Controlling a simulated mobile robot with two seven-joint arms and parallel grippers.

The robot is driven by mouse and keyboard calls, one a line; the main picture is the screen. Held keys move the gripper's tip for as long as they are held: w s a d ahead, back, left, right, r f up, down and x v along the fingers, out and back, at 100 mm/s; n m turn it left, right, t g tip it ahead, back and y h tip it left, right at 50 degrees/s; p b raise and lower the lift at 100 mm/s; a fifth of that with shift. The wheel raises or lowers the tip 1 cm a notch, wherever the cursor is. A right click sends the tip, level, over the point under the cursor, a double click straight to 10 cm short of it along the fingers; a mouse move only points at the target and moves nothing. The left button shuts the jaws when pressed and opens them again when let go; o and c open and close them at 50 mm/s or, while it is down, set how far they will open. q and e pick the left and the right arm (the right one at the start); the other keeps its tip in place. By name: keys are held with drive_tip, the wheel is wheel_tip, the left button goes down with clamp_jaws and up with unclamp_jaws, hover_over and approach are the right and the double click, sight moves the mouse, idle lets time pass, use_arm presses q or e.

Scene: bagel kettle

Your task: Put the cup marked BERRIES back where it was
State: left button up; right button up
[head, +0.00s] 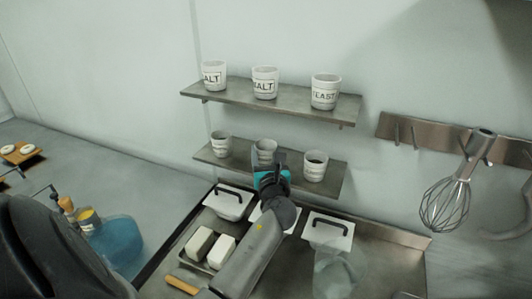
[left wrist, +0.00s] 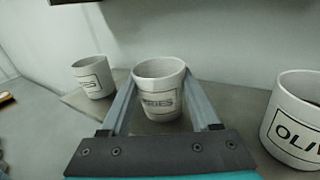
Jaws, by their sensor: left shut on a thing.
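The white BERRIES cup (left wrist: 160,92) is between the two fingers of my left gripper (left wrist: 158,88), which is shut on it. Its label is partly readable in the left wrist view. In the head view the cup (head: 265,146) is at the middle of the lower shelf (head: 237,164), partly hidden behind my left gripper (head: 268,168). I cannot tell whether its base touches the shelf. My right gripper is not in view.
On the lower shelf, one cup (head: 221,143) stands to the left and a cup marked OLIV (left wrist: 293,122) to the right. The upper shelf (head: 290,106) holds three cups. A whisk (head: 447,205) hangs at the right. Lidded containers (head: 228,203) sit below.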

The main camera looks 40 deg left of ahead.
use_arm(q)
drive_tip(key=o, duration=1.3)
drive_tip(key=shift+o, duration=0.2)
drive_tip(key=v, duration=1.2)
drive_tip(key=shift+r, duration=0.1)
